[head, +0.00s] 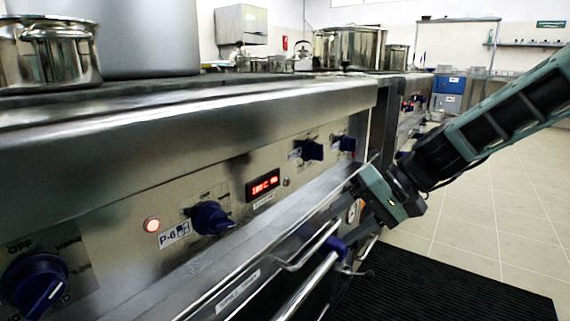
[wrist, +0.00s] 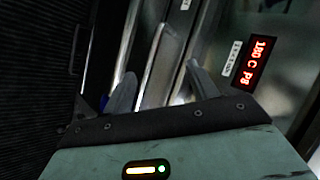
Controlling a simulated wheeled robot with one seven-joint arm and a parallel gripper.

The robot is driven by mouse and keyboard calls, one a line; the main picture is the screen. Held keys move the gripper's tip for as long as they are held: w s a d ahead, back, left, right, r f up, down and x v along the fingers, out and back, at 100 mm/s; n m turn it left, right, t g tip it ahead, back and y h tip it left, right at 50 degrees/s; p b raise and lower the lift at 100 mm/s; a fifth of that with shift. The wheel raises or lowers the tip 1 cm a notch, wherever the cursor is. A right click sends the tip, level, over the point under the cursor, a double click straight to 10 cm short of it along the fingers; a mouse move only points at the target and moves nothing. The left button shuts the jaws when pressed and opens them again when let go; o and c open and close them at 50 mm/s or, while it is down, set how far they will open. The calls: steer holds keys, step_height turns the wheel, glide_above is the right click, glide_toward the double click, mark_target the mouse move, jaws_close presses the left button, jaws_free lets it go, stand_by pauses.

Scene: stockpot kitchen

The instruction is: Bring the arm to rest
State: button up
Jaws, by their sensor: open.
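My arm reaches in from the right in the head view. My gripper (head: 362,188) is close in front of the stove's steel front, below the control panel and near the oven handle rails. In the wrist view my gripper (wrist: 161,72) shows two grey fingers spread apart, with nothing between them but the steel front and rails behind. Whether a fingertip touches the front cannot be told.
The stove front carries blue knobs (head: 212,218) and a red display (head: 262,185). Metal handle rails (head: 308,283) stick out below. Pots (head: 348,48) stand on top. A black ribbed mat (head: 440,290) and open tiled floor (head: 505,215) lie to the right.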

steer(key=s+a+n+g+h+p, duration=0.25)
steer(key=s+h, duration=0.25)
steer(key=s, duration=0.9)
steer(key=s+d+r+n+t+h+p, duration=0.1)
steer(key=s+d+n+h+p, duration=0.15)
steer(key=s, duration=0.35)
steer(key=s+d+r+n+t+h+p, duration=0.1)
steer(key=s+d+r+n+h+p, duration=0.15)
steer(key=s, duration=0.25)
step_height(320, 180, up, 36)
steer(key=m+y+p, duration=0.1)
steer(key=p, duration=3.5)
steer(key=shift+d+p, duration=0.25)
steer(key=shift+p, duration=0.15)
steer(key=shift+r, duration=0.1)
